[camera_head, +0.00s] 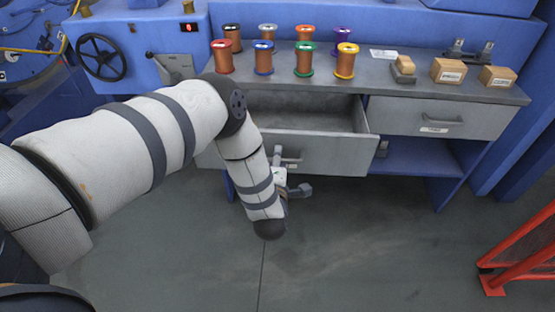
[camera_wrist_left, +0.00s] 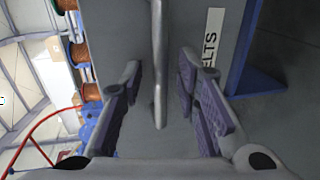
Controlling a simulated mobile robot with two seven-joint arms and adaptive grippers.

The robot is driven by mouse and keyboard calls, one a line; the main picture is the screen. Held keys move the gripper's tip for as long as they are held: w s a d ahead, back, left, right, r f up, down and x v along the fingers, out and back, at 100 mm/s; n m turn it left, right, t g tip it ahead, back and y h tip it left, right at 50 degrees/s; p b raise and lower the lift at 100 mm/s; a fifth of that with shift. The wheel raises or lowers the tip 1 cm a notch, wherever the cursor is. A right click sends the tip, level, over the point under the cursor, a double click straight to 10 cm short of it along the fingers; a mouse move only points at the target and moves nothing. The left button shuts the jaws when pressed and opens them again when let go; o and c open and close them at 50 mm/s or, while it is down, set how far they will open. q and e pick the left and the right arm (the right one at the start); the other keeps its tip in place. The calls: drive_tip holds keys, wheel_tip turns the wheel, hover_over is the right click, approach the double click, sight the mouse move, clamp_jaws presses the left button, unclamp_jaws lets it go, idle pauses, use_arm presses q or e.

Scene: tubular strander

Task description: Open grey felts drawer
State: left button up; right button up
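The grey felts drawer (camera_head: 335,153) is pulled out under the left part of the bench top, and its inside (camera_head: 300,112) looks empty. In the left wrist view its bar handle (camera_wrist_left: 158,60) runs between the two fingers of my left gripper (camera_wrist_left: 160,95). The fingers are apart, with a gap on each side of the bar. A white label (camera_wrist_left: 211,45) on the drawer front, partly out of frame, reads "ELTS". In the head view my left gripper (camera_head: 288,165) is at the drawer front, partly hidden by my forearm. My right gripper is out of view.
A second grey drawer (camera_head: 400,116) is shut on the right. Several wire spools (camera_head: 305,58) and cardboard boxes (camera_head: 448,71) stand on the bench top (camera_head: 385,82). A red barrier (camera_head: 520,250) stands at the lower right. The floor before the bench is clear.

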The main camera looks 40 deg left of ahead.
use_arm(q)
drive_tip(key=v, duration=1.2)
drive_tip(key=shift+f, duration=0.1)
drive_tip(key=s+d+f+m+g+h+p, duration=0.2)
drive_tip(key=s+d+f+m+g+h, duration=0.15)
drive_tip(key=s+m, duration=0.4)
drive_tip(key=s+d+f+m+g+h+p, duration=0.2)
drive_tip(key=s+d+m+g+h, duration=0.15)
drive_tip(key=s+m, duration=0.45)
drive_tip(key=s+a+r+m+g+p, duration=0.1)
drive_tip(key=s+m+g, duration=0.3)
drive_tip(key=s, duration=0.6)
drive_tip(key=s+a+r+m+g+h+p, duration=0.1)
drive_tip(key=s+m+g, duration=0.3)
drive_tip(key=s, duration=0.7)
drive_tip(key=shift+a+r+g, duration=0.4)
drive_tip(key=shift+a+r, duration=0.1)
drive_tip(key=shift+r, duration=0.4)
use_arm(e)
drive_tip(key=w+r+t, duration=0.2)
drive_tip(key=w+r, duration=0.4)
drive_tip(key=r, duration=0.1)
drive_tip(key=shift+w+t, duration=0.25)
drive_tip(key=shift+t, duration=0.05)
